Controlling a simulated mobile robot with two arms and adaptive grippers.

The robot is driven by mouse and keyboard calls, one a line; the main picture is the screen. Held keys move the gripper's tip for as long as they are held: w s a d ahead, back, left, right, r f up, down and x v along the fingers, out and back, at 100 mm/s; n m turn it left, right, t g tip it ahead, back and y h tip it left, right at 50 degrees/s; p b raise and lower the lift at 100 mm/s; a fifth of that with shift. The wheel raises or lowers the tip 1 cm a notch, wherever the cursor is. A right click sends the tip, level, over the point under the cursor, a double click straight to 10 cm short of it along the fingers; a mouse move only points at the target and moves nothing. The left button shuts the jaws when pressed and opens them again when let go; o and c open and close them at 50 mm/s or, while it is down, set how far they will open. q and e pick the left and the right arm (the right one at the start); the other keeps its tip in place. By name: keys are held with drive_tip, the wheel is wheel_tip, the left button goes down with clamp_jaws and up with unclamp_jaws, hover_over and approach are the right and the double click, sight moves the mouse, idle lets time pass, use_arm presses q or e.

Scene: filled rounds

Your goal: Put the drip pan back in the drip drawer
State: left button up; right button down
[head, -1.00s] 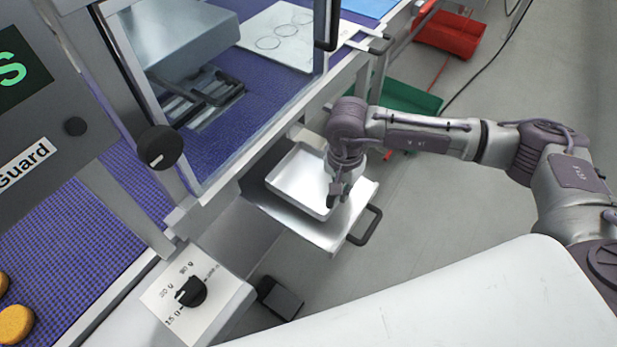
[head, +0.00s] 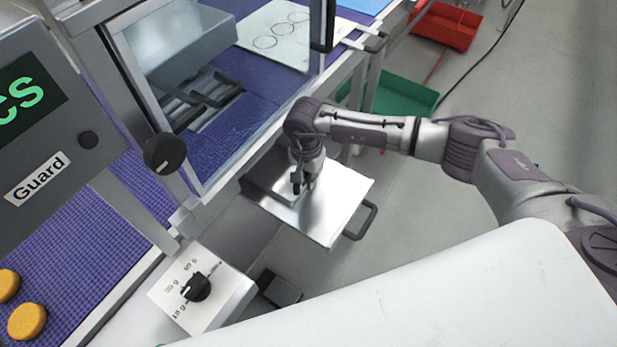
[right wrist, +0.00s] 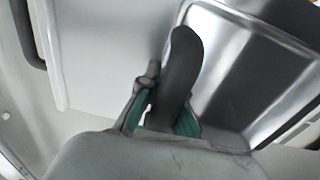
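The drip pan (head: 262,174) is a shallow silver tray lying in the back part of the pulled-out drip drawer (head: 335,207), partly under the machine. The drawer is flat bare metal with a dark handle at its front. My right gripper (head: 299,187) points down at the pan's near wall. My left gripper is out of view.
The machine frame and its clear guard (head: 245,115) stand close behind the drawer. A dial box (head: 205,287) is at the lower left. A green bin (head: 400,98) and a red bin (head: 447,27) sit on the floor. The floor right of the drawer is clear.

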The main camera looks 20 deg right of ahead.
drive_tip(key=shift+f, duration=0.1)
drive_tip(key=c, duration=1.8)
unclamp_jaws()
drive_tip(key=o, duration=0.5)
drive_tip(key=shift+r, duration=0.2)
drive_tip(key=shift+w+r, duration=0.1)
drive_tip(key=shift+r, duration=0.25)
wheel_tip(320, 180, up, 11)
drive_tip(key=b, duration=0.3)
drive_tip(key=shift+w+a+r, duration=0.1)
drive_tip(key=shift+r, duration=0.05)
